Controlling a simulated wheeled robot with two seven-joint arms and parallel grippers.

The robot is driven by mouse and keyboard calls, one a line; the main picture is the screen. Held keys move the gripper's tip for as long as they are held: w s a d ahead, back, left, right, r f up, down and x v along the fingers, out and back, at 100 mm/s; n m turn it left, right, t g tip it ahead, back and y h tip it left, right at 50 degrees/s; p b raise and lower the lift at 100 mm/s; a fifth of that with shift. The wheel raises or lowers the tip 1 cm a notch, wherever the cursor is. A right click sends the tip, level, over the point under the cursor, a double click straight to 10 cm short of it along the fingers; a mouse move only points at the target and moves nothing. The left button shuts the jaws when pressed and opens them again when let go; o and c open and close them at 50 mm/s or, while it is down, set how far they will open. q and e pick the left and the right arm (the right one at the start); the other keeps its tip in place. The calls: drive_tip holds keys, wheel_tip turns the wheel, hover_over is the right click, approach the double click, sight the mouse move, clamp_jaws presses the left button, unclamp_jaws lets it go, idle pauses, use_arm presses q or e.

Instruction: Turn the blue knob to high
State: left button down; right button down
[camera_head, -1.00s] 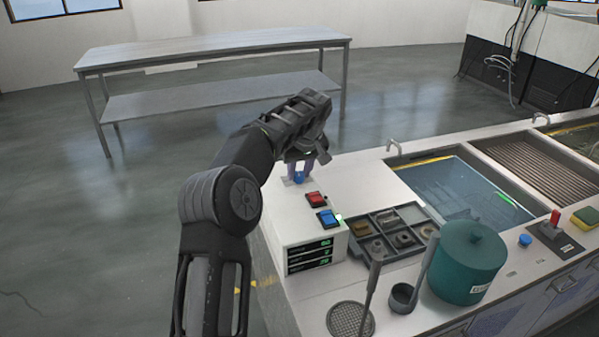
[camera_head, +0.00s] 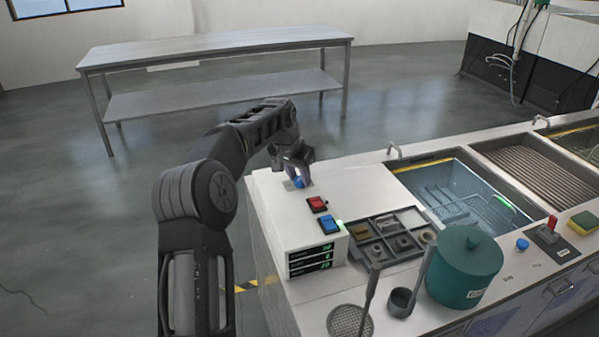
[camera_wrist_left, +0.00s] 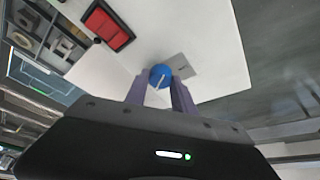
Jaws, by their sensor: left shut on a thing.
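The blue knob (camera_head: 298,183) sits on top of the white control box (camera_head: 268,212), towards its far end. In the left wrist view the knob (camera_wrist_left: 160,76) has a pale pointer line and a small grey plate (camera_wrist_left: 181,66) beside it. My left gripper (camera_head: 297,174) is at the knob from above, its two purple fingers (camera_wrist_left: 160,90) on either side of it and shut on it. The fingers hide part of the knob in the head view. My right gripper is in neither view.
A red switch (camera_head: 317,204) and a blue switch (camera_head: 330,224) stand near the knob, above a green-lit display (camera_head: 311,259). A tray of metal parts (camera_head: 392,238), a teal pot (camera_head: 466,268) and a water tank (camera_head: 462,196) lie to the right.

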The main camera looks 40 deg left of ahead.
use_arm(q)
drive_tip(key=shift+m, duration=0.4)
drive_tip(key=c, duration=1.1)
unclamp_jaws()
drive_tip(key=shift+o, duration=0.2)
drive_tip(key=b+v, duration=0.1)
drive_tip(key=v, duration=0.6)
drive_tip(key=shift+r, duration=0.4)
drive_tip(key=shift+s+a, duration=0.15)
